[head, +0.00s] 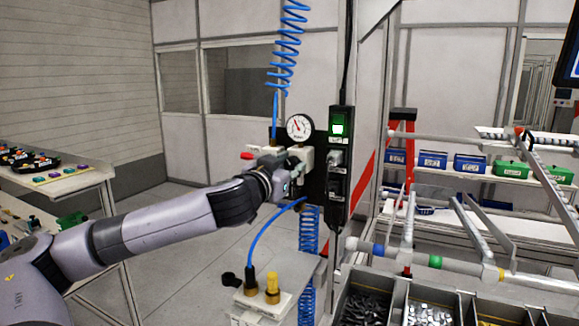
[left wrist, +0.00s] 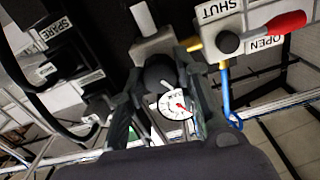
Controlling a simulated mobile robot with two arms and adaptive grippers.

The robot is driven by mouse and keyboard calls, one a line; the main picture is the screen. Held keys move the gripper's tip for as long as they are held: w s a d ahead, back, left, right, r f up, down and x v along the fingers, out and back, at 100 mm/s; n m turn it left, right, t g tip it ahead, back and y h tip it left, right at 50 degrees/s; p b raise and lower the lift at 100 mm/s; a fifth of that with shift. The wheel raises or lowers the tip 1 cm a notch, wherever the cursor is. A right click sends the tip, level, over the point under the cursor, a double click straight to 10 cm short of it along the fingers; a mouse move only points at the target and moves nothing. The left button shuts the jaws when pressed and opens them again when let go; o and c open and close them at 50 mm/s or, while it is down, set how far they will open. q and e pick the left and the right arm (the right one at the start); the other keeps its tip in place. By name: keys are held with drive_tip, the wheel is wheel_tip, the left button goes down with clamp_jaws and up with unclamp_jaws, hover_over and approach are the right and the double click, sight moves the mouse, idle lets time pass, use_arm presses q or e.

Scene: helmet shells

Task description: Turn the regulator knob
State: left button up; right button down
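The regulator is a pale block with a round white gauge (head: 299,127) on a dark panel. My left gripper (head: 287,181) is right in front of it and hides the knob in the head view. In the left wrist view the dark round regulator knob (left wrist: 160,72) lies between the fingertips of my left gripper (left wrist: 162,78), one finger on each side. The fingers are apart around the knob; I cannot tell whether they press on it. The gauge (left wrist: 175,105) shows beyond, between the fingers. My right gripper is not in view.
A red valve handle (left wrist: 285,23) sits beside labels OPEN and SHUT, close to the gripper. A black strip with a green lit switch (head: 338,122) stands to the right. A blue hose (head: 258,240) curves below the wrist. Part bins (head: 398,300) stand at lower right.

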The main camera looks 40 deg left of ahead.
use_arm(q)
drive_tip(key=c, duration=0.6)
drive_tip(key=m, duration=0.3)
drive_tip(key=shift+m, duration=0.4)
drive_tip(key=m, duration=0.3)
drive_tip(key=shift+m, duration=0.3)
drive_tip(key=m+p, duration=0.1)
drive_tip(key=m, duration=0.4)
drive_tip(key=m+p, duration=0.1)
drive_tip(key=m, duration=0.3)
drive_tip(key=shift+m+p, duration=0.3)
drive_tip(key=shift+p, duration=0.05)
drive_tip(key=shift+m, duration=0.4)
drive_tip(key=shift+f, duration=0.1)
